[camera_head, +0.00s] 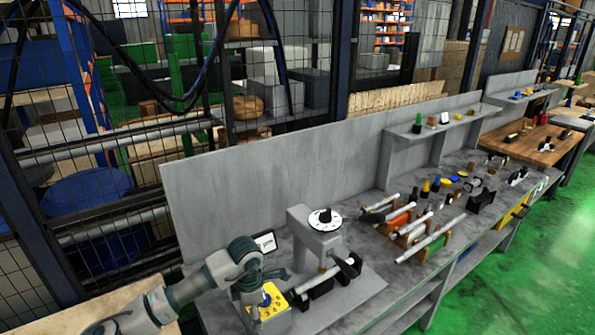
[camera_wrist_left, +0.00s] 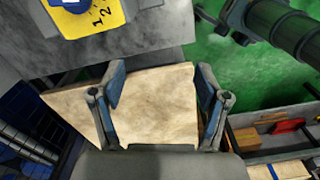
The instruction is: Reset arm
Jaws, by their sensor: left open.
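The grinder, a grey machine (camera_head: 312,241) with a round dial on top, stands on the near end of the grey bench. A bright rod and dark clamp parts sit at its front. A yellow panel with numbers (camera_head: 268,301) is at its left end; it also shows at the top of the left wrist view (camera_wrist_left: 95,14). My left gripper (camera_head: 268,276) is beside this panel in the head view, partly hard to make out. In the left wrist view its two fingers (camera_wrist_left: 160,95) are spread apart with nothing between them. My right gripper is in neither view.
A grey bench (camera_head: 365,262) runs to the back right, with racks of bright rods (camera_head: 432,238) and small tools. A grey back panel (camera_head: 270,170) stands behind it. A pale wooden board (camera_wrist_left: 160,120) lies below my left fingers. Green floor is clear at right.

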